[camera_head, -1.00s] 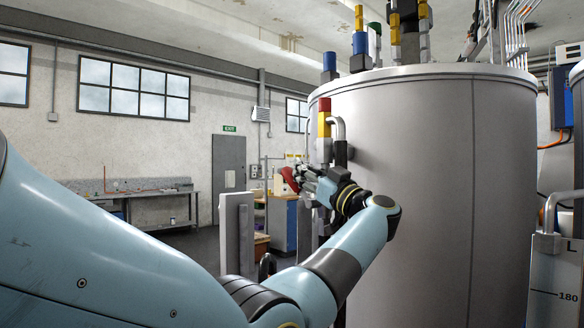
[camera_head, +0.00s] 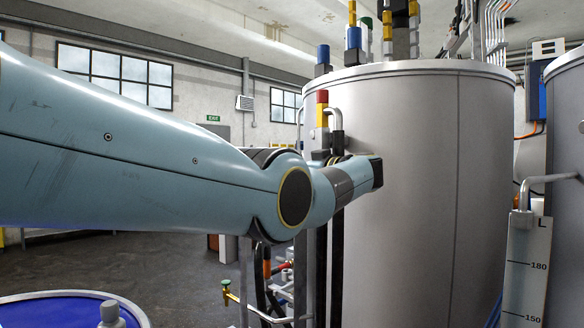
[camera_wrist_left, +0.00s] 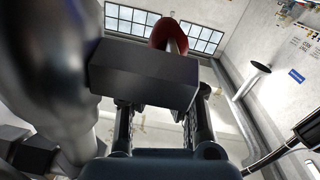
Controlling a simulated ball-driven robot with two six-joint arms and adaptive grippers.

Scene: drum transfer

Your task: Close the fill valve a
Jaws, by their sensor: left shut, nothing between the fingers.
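A red handle-like part (camera_wrist_left: 168,34) shows at the top of the left wrist view, just past my left gripper (camera_wrist_left: 146,82); I cannot tell whether it belongs to fill valve a, or whether they touch. My left gripper is shut with nothing held. A dark block fills the middle of that view across the finger ends. In the head view my left wrist crosses in front of the tank (camera_head: 420,170) and hides the gripper. A small valve with a green handle (camera_head: 226,286) sits low, left of the tank; its label is not legible. My right gripper is not in view.
A red and yellow capped post (camera_head: 322,108) and a bent grey pipe (camera_head: 335,114) stand by the tank's left side. A blue drum top (camera_head: 65,312) is at lower left. A level scale (camera_head: 524,262) stands at right. Open floor lies at left.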

